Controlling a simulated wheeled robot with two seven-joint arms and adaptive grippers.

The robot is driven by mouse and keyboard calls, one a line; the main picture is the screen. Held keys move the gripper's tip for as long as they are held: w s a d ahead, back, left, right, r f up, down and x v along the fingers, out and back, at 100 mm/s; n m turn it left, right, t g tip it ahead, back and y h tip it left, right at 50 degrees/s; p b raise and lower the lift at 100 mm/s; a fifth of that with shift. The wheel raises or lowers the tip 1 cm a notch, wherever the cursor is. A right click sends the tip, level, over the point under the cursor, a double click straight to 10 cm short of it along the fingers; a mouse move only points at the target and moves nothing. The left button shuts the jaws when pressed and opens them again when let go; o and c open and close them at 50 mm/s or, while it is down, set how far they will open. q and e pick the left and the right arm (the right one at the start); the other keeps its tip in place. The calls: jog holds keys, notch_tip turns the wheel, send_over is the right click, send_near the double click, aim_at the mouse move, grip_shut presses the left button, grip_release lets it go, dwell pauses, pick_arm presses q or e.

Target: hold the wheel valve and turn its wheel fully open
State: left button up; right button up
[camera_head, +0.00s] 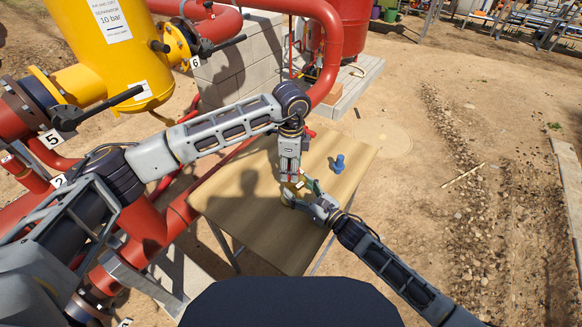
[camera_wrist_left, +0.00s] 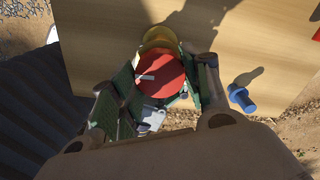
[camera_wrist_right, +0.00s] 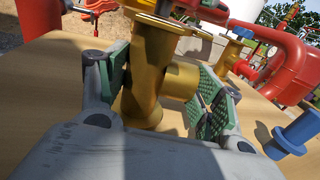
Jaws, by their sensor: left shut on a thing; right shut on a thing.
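The wheel valve has a brass body (camera_wrist_right: 150,85) and a round red wheel (camera_wrist_left: 162,76). It is over the wooden table, and in the head view the grippers mostly hide it. My left gripper (camera_head: 292,180) comes from above and is shut on the wheel, with a finger on either side of it in the left wrist view (camera_wrist_left: 160,90). My right gripper (camera_head: 305,197) comes from the lower right and is shut on the brass body, which sits between its green pads in the right wrist view (camera_wrist_right: 162,90). Whether the valve touches the table is unclear.
A blue part (camera_head: 338,164) stands on the table (camera_head: 250,222) right of the grippers. A small red thing (camera_head: 308,134) lies near the table's far edge. Red pipes (camera_head: 150,225) and a yellow vessel (camera_head: 115,45) stand left. The table's front is clear.

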pick_arm(q)
jog(key=shift+n, duration=2.4)
jog(key=shift+d+n, duration=0.2)
jog(key=shift+n, duration=0.1)
jog(key=shift+d+r+n, duration=0.3)
jog(key=shift+d+n, duration=0.1)
jog(key=shift+d, duration=0.1)
jog(key=shift+a, duration=0.1)
jog(key=shift+a+f+n, duration=0.1)
jog(key=shift+a+n, duration=0.2)
jog(key=shift+n, duration=0.1)
jog(key=shift+w+a+f, duration=0.1)
jog(key=shift+a+f, duration=0.2)
jog(key=shift+a, duration=0.25)
